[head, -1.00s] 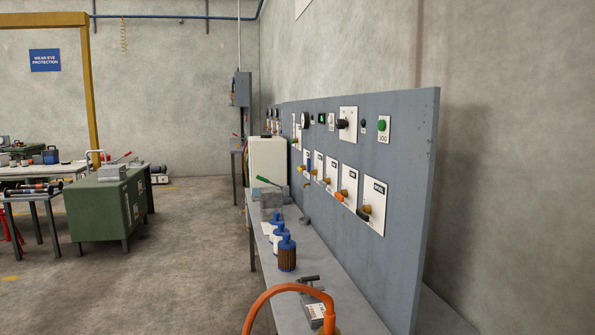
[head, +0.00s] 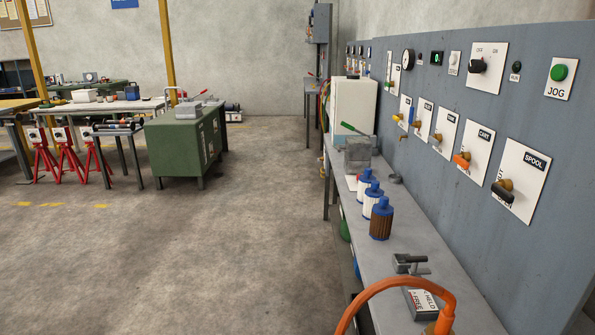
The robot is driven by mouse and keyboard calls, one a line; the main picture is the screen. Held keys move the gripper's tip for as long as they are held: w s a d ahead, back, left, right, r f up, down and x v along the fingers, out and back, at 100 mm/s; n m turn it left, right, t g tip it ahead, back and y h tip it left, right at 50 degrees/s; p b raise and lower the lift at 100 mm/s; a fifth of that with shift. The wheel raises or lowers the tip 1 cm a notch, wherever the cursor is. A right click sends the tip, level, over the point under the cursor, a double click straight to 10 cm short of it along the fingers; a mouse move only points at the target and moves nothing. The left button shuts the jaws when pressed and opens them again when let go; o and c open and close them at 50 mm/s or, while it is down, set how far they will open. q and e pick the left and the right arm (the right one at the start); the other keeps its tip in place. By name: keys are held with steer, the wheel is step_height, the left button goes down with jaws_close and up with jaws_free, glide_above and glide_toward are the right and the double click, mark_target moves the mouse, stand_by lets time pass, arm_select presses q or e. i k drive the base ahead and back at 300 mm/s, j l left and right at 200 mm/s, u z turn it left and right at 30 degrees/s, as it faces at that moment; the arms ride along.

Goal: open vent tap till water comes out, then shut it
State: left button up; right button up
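The grey wall panel (head: 470,230) on the right carries a row of taps on white plates. The nearest tap (head: 506,190), labelled SPOOL, has a brass body and a black handle. Beside it is a tap (head: 463,160) labelled CART with an orange handle. Smaller taps farther along include one with a yellow handle (head: 398,117); their labels are too small to read. I cannot tell which one is the vent tap. No water shows. Neither of my grippers is in view.
A grey bench (head: 435,240) runs below the panel, with blue-capped filters (head: 381,219), a vice (head: 358,152) and an orange hose (head: 400,284). A green cabinet (head: 185,145) and red stands (head: 68,155) are at left. Open floor (head: 230,245) lies between.

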mark_target(397, 118)
steer(key=i+j+u, duration=0.1)
steer(key=i+u, duration=0.25)
steer(key=i, duration=1.65)
